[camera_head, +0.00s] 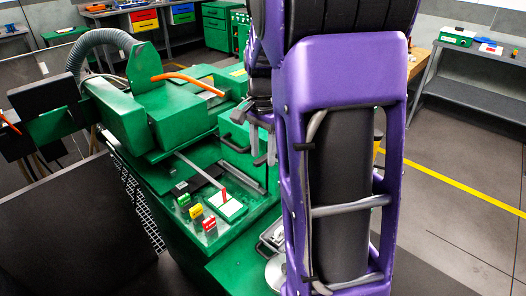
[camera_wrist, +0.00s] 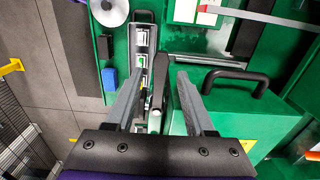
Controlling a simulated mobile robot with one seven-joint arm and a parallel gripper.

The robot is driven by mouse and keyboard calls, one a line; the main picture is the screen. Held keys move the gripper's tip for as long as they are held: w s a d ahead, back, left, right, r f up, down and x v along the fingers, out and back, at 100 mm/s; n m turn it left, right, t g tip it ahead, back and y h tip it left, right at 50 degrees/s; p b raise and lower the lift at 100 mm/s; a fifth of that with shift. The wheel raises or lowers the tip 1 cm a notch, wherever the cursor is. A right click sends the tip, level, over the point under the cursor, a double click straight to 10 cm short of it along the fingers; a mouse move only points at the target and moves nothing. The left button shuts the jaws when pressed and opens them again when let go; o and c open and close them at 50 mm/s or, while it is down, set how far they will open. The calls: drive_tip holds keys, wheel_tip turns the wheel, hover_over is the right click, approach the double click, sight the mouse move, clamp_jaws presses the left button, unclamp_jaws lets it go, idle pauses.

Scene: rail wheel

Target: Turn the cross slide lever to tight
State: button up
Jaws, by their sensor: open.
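My gripper (camera_wrist: 158,74) is open in the wrist view, with its two grey fingers pointing away from the camera. A slim dark and silver lever-like part (camera_wrist: 155,120) shows in the gap between the fingers and looks like the cross slide lever. I see no clear contact with either finger, and its lower end is hidden by the gripper body. In the head view my gripper (camera_head: 262,143) hangs over the green machine (camera_head: 180,125), partly hidden by my purple arm. I cannot make out the lever's setting.
A green box with a black handle (camera_wrist: 235,78) stands close right of the gripper. A narrow tray (camera_wrist: 143,16) with small white parts, a blue block (camera_wrist: 109,78) and a white disc (camera_wrist: 108,11) lie beyond or left. Small coloured blocks (camera_head: 197,212) sit on the machine.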

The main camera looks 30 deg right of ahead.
clamp_jaws()
idle(1.4)
